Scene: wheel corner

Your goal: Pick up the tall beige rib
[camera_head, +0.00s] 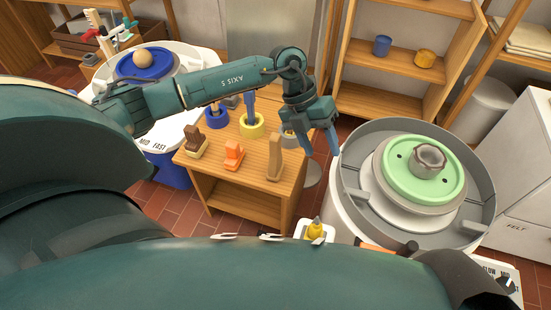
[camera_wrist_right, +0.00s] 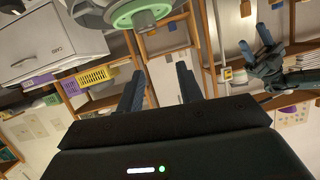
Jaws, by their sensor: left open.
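The tall beige rib (camera_head: 275,157) stands upright in a low base at the front right of the small wooden table. My left gripper (camera_head: 322,150) is open and empty, pointing down just right of the rib and above it, apart from it. The left gripper also shows at the right of the right wrist view (camera_wrist_right: 256,38), fingers apart. My right gripper (camera_wrist_right: 158,76) is open with nothing between its fingers; in the head view I cannot make it out. The rib does not show clearly in the right wrist view.
On the table (camera_head: 222,177), an orange tool (camera_head: 233,155), a brown tool (camera_head: 195,142), a yellow ring holder (camera_head: 252,126) and a blue one (camera_head: 216,118) stand left of and behind the rib. A wheel with a green bat (camera_head: 425,165) stands at right.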

